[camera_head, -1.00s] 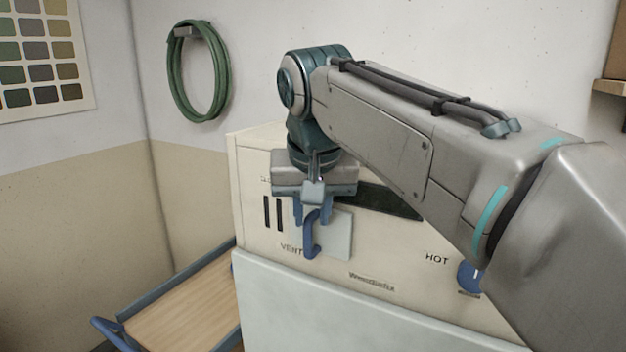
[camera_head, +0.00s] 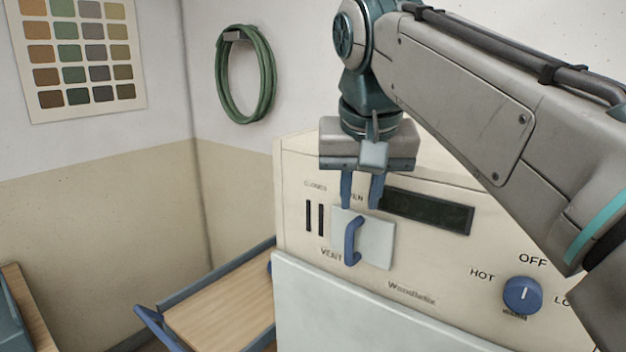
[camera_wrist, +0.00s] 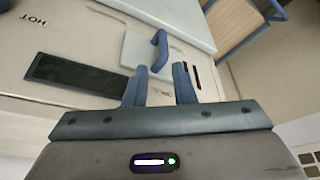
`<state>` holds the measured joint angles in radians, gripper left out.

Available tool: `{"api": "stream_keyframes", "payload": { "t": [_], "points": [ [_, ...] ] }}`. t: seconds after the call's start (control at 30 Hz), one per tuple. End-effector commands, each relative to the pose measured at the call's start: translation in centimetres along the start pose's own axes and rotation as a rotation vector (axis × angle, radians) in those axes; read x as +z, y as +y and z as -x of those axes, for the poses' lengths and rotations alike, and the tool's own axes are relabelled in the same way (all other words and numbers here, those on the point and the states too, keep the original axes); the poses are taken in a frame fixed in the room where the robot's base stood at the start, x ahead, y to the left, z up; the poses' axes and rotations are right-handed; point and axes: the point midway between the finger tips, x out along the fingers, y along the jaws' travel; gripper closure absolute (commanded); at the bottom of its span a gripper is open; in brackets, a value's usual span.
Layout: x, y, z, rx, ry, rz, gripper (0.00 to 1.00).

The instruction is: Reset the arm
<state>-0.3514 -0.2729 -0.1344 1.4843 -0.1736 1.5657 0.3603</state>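My gripper (camera_head: 361,205) hangs pointing down in front of the cream machine's panel (camera_head: 440,262). Its two blue fingers are apart with nothing between them. The wrist view also shows the gripper (camera_wrist: 160,82) open, with the panel behind the gap. A pale vent plate with a blue handle (camera_head: 352,241) sits just below the fingertips in the head view. In the wrist view the handle (camera_wrist: 159,50) lies beyond the fingertips, apart from them.
A dark display (camera_head: 425,211) and a blue knob (camera_head: 522,295) are on the panel. A wooden-topped cart (camera_head: 220,305) with blue rails stands left of the machine. A green hose coil (camera_head: 246,75) and a colour chart (camera_head: 82,60) hang on the wall. The floor between is mostly hidden.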

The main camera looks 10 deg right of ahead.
Motion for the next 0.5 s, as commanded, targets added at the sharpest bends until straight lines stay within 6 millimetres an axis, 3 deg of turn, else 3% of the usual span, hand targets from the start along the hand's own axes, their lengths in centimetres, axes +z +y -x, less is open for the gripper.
{"api": "stream_keyframes", "payload": {
  "t": [0.27, 0.5],
  "points": [
    [3.9, 1.1, -7.5, -0.014, -0.045, 0.073, 0.77],
    [9.0, 2.2, -14.4, -0.034, -0.079, 0.125, 0.77]
  ]
}}
